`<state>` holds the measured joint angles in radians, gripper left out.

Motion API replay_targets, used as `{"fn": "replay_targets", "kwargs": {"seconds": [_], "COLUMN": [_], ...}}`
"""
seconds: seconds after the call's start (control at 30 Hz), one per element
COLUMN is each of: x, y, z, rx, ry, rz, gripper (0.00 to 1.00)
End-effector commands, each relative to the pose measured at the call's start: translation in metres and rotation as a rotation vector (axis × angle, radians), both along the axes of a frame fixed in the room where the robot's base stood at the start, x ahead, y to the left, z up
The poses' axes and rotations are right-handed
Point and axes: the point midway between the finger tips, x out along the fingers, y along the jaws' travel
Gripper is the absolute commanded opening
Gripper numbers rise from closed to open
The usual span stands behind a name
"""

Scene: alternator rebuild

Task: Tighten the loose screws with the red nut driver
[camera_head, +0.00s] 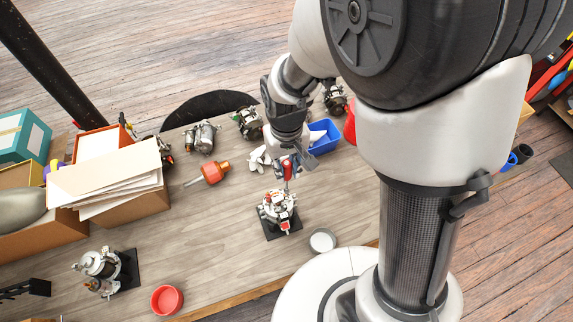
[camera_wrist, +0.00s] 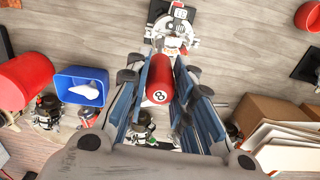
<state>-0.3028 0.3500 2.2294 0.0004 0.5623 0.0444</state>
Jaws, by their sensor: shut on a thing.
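My gripper (camera_head: 287,166) is shut on the red nut driver (camera_wrist: 157,86), whose end marked "8" shows between the blue fingers in the wrist view. In the head view the driver (camera_head: 287,172) points down over the alternator (camera_head: 279,208), which stands on a black base (camera_head: 283,231). The alternator also shows in the wrist view (camera_wrist: 173,38), just beyond the driver. The driver's tip is hidden, so I cannot tell if it touches a screw. The individual screws are too small to make out.
Other alternators (camera_head: 202,137) line the back of the bench near a blue bin (camera_head: 325,138). An orange-handled tool (camera_head: 209,173) lies left of my gripper. A second unit (camera_head: 100,265), a red bowl (camera_head: 166,300) and a round tin (camera_head: 322,241) are in front. A box with papers (camera_head: 110,182) stands left.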

Motion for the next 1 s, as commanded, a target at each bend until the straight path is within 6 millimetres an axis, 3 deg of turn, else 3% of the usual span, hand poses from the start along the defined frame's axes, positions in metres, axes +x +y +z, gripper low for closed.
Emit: {"fn": "replay_targets", "kwargs": {"seconds": [1.0], "x": [0.019], "y": [0.013], "z": [0.004], "rx": [0.000], "ry": [0.000], "rz": [0.034], "gripper": [0.00]}}
